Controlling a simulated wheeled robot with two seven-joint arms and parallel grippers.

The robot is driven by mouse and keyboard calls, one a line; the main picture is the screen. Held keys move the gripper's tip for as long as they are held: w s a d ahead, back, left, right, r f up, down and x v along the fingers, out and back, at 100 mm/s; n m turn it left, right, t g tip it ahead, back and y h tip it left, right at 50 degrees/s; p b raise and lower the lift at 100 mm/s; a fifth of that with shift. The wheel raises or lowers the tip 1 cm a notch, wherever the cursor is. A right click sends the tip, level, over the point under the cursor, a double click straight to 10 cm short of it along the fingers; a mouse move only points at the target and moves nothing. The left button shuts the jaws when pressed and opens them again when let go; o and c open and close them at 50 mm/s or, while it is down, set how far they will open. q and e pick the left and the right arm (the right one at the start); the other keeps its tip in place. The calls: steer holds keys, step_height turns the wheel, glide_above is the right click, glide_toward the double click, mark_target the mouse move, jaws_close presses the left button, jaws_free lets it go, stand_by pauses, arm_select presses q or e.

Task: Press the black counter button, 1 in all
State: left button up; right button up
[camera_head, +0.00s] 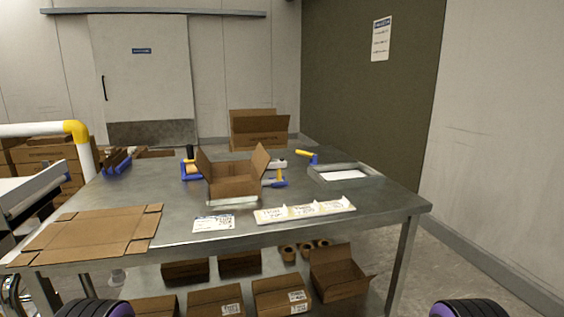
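I cannot make out a black counter button anywhere in the camera_head view. A small dark upright item (189,152) stands behind the open box on the steel table (380,210), but it is too small to identify. Neither of my grippers is in view. Only black, ribbed parts of my own arms with purple rings show at the bottom left and bottom right edges.
An open cardboard box (232,186) stands mid-table. Flattened cardboard (95,232) lies left, label strips (305,211) in front, a grey-rimmed tray (372,176) right. Blue-and-yellow tools (275,181) lie near the box. A conveyor (35,190) is at left; boxes (215,300) fill the lower shelf.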

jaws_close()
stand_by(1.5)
